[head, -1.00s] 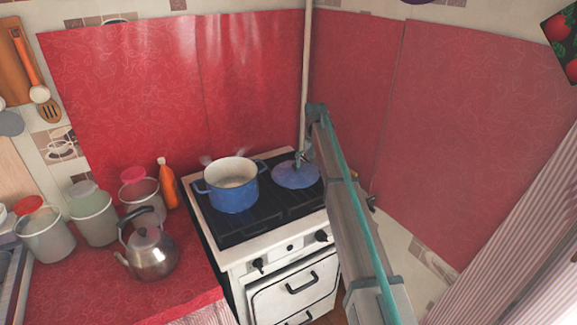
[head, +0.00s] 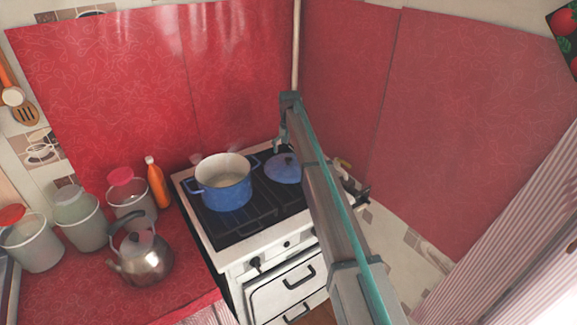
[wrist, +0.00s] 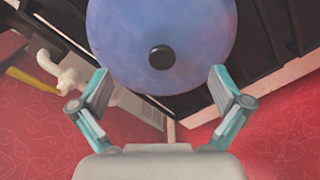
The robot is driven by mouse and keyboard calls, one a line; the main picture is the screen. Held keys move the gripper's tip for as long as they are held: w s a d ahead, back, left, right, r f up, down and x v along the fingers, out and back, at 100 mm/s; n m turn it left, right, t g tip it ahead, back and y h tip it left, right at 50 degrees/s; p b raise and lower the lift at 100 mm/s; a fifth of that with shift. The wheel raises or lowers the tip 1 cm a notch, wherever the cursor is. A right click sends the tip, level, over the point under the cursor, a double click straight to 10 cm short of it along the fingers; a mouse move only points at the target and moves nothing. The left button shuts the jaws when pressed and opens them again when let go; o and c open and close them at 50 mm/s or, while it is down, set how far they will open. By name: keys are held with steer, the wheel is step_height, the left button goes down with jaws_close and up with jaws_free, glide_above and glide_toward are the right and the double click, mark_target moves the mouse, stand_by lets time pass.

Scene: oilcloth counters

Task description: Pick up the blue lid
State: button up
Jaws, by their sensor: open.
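The blue lid (head: 284,170) lies on the back right of the stove top, right of the blue pot (head: 226,193). In the wrist view the lid (wrist: 130,45) is a round blue disc with a dark knob (wrist: 161,57) at its middle. My gripper (wrist: 161,90) is open and empty, its fingers spread to either side of the lid's near edge. The knob lies just beyond the fingertips in the picture. In the head view my arm hides the lid's right side, and I cannot tell the height of my gripper over it.
The white stove (head: 260,264) stands in a corner with red walls. A kettle (head: 146,264), several lidded containers and an orange bottle (head: 158,183) stand on the red counter at the left. A pale tap-like pipe fitting (wrist: 70,72) shows left of my fingers.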

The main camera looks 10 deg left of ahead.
mark_target(289, 158)
steer(key=shift+a+f+p, duration=0.15)
steer(key=shift+f+p, duration=0.7)
steer(key=shift+f, duration=1.25)
jaws_close()
